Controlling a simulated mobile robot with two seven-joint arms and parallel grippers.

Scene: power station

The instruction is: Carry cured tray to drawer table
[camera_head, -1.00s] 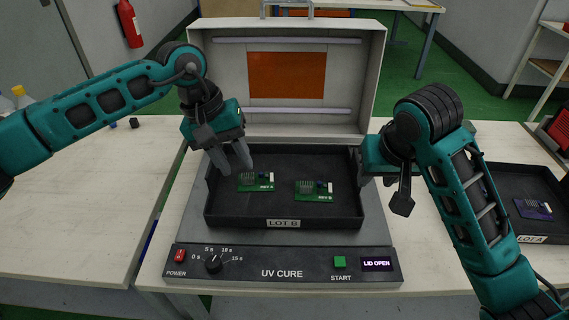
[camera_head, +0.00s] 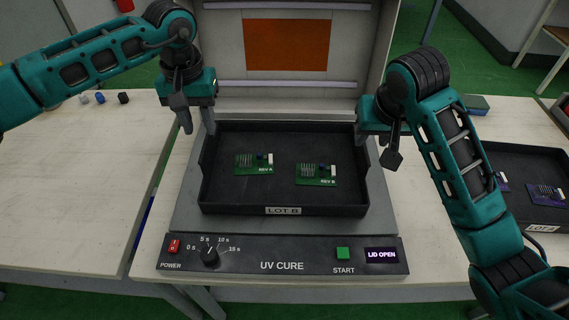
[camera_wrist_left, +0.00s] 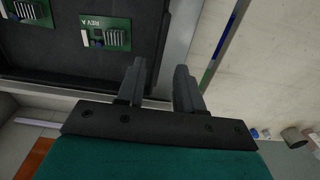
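The black tray labelled LOT B (camera_head: 335,208) lies flat in the UV cure unit (camera_head: 186,215), whose lid stands open. Two green boards, REV A (camera_head: 253,164) and REV B (camera_head: 316,175), lie in it. My left gripper (camera_head: 203,122) is at the tray's far left corner, fingers pointing down. In the left wrist view its two fingers (camera_wrist_left: 160,88) are apart with nothing clearly between them, close to the tray's side wall. My right gripper (camera_head: 370,138) is by the tray's far right corner; its fingers are partly hidden, so its opening is unclear.
A second black tray, labelled LOT A (camera_head: 542,228), holds purple boards at the right. The raised lid (camera_head: 345,50) stands behind both grippers.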

